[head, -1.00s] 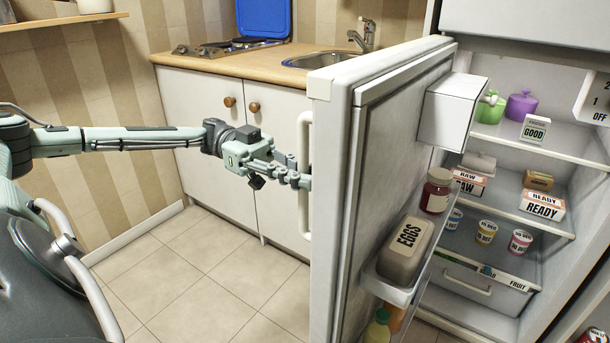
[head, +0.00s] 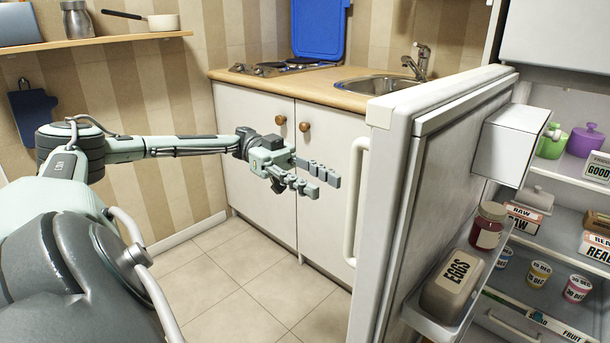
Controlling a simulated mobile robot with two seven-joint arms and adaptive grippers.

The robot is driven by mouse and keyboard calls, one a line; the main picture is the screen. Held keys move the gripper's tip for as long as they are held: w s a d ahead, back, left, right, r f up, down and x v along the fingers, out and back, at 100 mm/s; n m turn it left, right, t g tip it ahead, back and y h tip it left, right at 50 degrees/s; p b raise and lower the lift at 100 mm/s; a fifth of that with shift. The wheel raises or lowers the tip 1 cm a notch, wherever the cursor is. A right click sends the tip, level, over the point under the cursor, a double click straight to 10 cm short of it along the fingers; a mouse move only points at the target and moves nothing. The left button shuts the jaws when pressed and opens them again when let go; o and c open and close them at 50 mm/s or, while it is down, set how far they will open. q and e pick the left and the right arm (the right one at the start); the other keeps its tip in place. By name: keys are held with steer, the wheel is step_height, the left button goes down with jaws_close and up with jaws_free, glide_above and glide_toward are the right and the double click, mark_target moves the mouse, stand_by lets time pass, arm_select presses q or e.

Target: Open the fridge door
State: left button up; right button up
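The white fridge door (head: 425,190) stands wide open on the right, with its edge towards me and its loaded inner shelves showing. Its vertical white handle (head: 355,198) is on the door's outer side, facing left. My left gripper (head: 329,184) is to the left of the handle, apart from it, with its fingers spread and nothing between them. The fridge interior (head: 562,215) shows behind the door, with pots, boxes and cups on its shelves. My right gripper is not in view.
The tiled floor (head: 220,285) is clear.

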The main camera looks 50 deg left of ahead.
arm_select(q)
steer(key=a, duration=0.3)
steer(key=shift+s+a, duration=0.1)
steer(key=shift+a, duration=0.3)
stand_by(0.3)
